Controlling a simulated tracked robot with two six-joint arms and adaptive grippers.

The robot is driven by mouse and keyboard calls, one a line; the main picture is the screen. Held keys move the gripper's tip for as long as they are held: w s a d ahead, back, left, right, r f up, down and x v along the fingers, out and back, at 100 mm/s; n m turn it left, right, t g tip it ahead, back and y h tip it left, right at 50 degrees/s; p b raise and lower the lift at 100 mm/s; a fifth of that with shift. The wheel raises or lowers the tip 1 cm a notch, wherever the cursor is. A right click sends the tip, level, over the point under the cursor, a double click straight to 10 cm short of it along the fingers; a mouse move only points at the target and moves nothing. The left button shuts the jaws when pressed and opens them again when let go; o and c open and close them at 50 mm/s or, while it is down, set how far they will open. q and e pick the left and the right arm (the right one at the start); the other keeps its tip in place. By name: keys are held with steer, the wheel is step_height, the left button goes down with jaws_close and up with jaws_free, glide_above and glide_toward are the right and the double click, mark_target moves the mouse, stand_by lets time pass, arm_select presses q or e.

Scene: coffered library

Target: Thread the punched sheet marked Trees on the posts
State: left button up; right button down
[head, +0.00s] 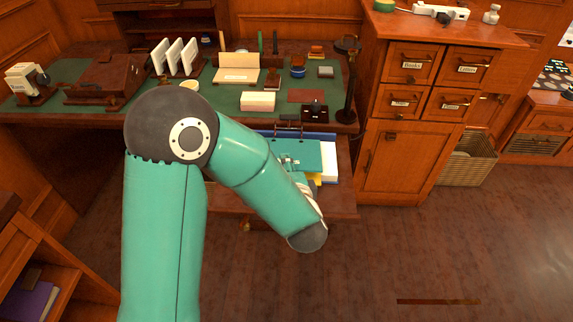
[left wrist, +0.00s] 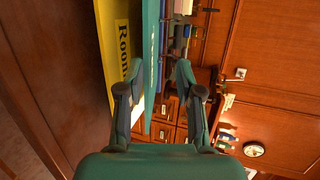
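A teal sheet (head: 310,150) lies in the open drawer below the desk top, partly hidden by my left arm; no marking on it is readable. At its back edge stand dark posts (head: 288,127), with a blue edge (head: 328,135) behind. A white sheet (head: 331,165) and a yellow sheet (head: 317,178) show beside and under it. My left gripper (head: 290,160) is over the teal sheet. In the left wrist view its fingers (left wrist: 159,68) are apart, with the teal sheet (left wrist: 151,40) seen edge-on in the gap; contact is unclear. My right gripper is out of view.
The green-topped desk (head: 225,100) above the drawer carries boxes, stamps, a cream block (head: 257,101) and a dark stand (head: 348,90). A labelled drawer cabinet (head: 400,150) stands close on the right. A wicker basket (head: 465,160) is beyond it.

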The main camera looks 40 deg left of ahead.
arm_select(q)
steer(key=shift+s+d+p, duration=0.15)
steer(key=shift+s+d, duration=0.35)
steer(key=shift+s, duration=0.25)
steer(key=shift+s+d+p, duration=0.15)
steer(key=shift+s+d, duration=0.3)
steer(key=shift+s, duration=0.3)
steer(key=shift+s, duration=0.15)
steer(key=shift+r, duration=0.1)
